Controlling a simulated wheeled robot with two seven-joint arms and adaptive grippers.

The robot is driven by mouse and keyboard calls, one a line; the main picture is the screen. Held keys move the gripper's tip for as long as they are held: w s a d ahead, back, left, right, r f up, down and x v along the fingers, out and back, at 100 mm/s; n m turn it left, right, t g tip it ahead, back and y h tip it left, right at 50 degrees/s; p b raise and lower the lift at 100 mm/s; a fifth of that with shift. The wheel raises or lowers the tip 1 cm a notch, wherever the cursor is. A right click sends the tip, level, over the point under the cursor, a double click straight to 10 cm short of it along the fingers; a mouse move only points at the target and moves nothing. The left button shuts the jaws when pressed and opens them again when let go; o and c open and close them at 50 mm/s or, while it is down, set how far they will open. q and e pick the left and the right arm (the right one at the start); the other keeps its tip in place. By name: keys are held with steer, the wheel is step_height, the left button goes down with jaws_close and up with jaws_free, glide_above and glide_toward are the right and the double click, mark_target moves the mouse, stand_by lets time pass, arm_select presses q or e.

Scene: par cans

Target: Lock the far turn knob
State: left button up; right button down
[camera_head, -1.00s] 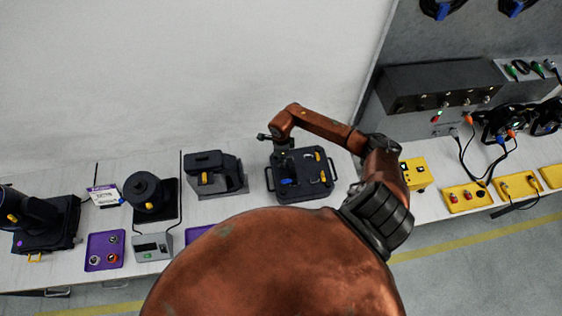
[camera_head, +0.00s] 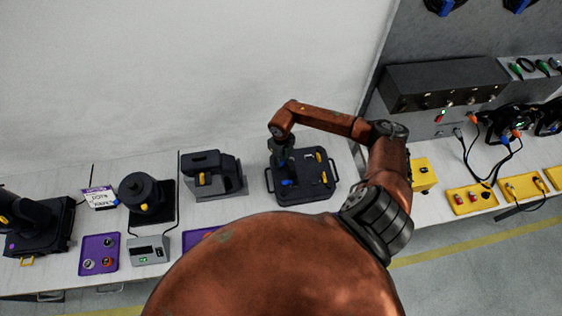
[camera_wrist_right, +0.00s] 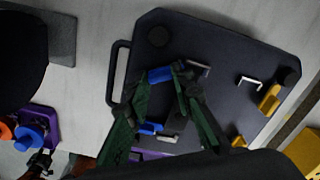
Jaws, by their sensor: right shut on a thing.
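The black board (camera_head: 302,196) with two side handles lies on the white bench; it also fills much of the right wrist view (camera_wrist_right: 225,60). It bears blue and yellow turn knobs and silver latches. My right gripper (camera_head: 284,170) reaches down over the board's left part. In the right wrist view its green fingers (camera_wrist_right: 166,77) close on the far blue knob (camera_wrist_right: 158,75), which is partly hidden by them. The near blue knob (camera_head: 287,183) sits just in front, between the finger links in the wrist view (camera_wrist_right: 150,128). My left gripper is out of view.
Two yellow knobs (camera_head: 318,157) (camera_head: 323,177) stand on the board's right part. A black device (camera_head: 213,176) stands left of the board, and a yellow box (camera_head: 422,175) stands to its right. The wall is close behind the bench.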

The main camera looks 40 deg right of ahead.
steer(key=m, duration=0.6)
steer(key=shift+w, duration=0.1)
stand_by(0.5)
steer(key=c, duration=1.7)
jaws_free()
